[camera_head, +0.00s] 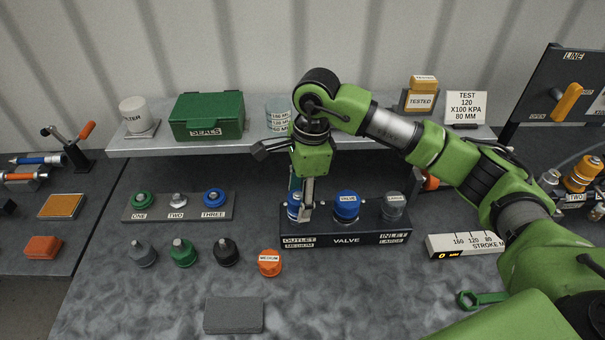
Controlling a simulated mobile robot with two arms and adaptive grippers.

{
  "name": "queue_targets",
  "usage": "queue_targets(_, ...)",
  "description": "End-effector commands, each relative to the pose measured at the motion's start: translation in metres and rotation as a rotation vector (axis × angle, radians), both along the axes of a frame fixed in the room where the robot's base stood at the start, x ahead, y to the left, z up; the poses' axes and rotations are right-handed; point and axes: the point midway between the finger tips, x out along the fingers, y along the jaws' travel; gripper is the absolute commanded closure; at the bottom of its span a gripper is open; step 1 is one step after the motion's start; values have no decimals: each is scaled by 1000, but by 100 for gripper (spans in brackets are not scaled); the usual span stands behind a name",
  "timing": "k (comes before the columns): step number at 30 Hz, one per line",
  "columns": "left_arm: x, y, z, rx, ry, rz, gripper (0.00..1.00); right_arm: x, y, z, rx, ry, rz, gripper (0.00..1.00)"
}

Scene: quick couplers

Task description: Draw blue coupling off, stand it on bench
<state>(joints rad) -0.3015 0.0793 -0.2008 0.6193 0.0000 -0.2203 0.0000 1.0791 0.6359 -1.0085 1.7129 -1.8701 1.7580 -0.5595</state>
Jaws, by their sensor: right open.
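The valve block (345,239) stands on the bench (330,290), labelled OUTLET MEDIUM, VALVE and INLET LARGE. A blue coupling (292,212) sits upright at its outlet end, partly hidden by my gripper. A blue part labelled VALVE (346,208) sits in the middle, and a grey part (393,208) at the inlet end. My right gripper (301,207) points down at the outlet coupling. It is open, its fingers at the coupling; contact cannot be told. My left gripper is not in view.
A rack (178,211) marked ONE, TWO, THREE holds green, grey and blue fittings. Several loose caps, including an orange one (270,263), stand in front. A grey pad (233,315) lies at the front. A shelf (160,145) runs behind. Bench right of the pad is clear.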

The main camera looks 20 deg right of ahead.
Motion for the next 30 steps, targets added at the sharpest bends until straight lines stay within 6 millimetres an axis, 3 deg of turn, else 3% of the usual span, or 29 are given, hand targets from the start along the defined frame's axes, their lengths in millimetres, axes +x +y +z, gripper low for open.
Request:
queue_targets(7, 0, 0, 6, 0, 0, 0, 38, 0, 3, -23, 0, 1, 0, 47)
queue_targets(16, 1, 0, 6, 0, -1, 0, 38, 0, 3, -25, 0, 0, 1, 47)
queue_targets(17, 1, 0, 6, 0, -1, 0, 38, 0, 3, -25, 0, 0, 1, 49)
queue_targets(22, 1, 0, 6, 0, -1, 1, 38, 1, 3, -25, 1, 0, 1, 91)
queue_targets(24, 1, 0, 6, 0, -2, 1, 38, 1, 3, -25, 1, -1, 1, 91)
queue_targets(25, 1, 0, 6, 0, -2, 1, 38, 1, 3, -25, 1, -1, 1, 74)
queue_targets(27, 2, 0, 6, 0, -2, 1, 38, 1, 3, -25, 1, -1, 1, 92)
queue_targets(30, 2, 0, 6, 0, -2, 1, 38, 1, 3, -25, 1, -1, 0, 92)
